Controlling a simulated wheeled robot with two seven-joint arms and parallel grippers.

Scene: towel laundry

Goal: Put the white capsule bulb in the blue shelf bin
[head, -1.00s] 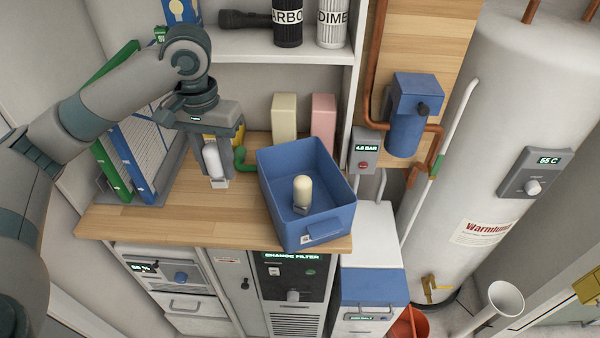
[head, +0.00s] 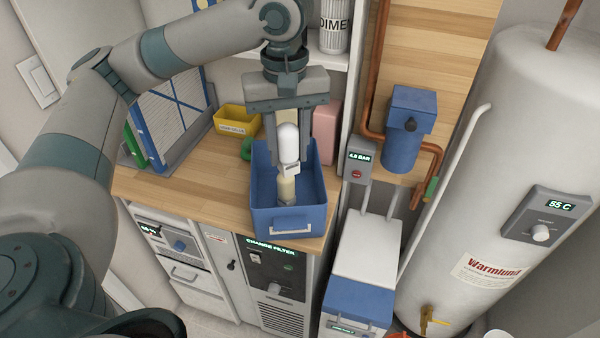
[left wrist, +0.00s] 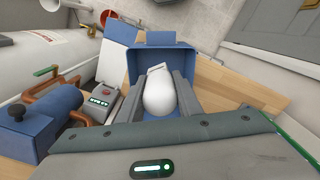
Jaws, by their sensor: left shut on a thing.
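The white capsule bulb (head: 289,144) is held upright between the fingers of my left gripper (head: 288,150), which is shut on it. It also shows in the left wrist view (left wrist: 160,93), between the two grey fingers. In the head view it is over the blue shelf bin (head: 290,221), which stands on the wooden counter. The blue bin also shows in the left wrist view (left wrist: 135,65). A cream bulb (head: 286,189) stands in the bin, right below the white bulb in the picture; I cannot tell whether they touch. My right gripper is not in view.
A yellow bin (head: 236,121) and a pink block (head: 326,132) stand behind on the wooden counter (head: 190,192). A blue filter housing (head: 406,135) with copper pipes is to the right. The counter's left front is clear.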

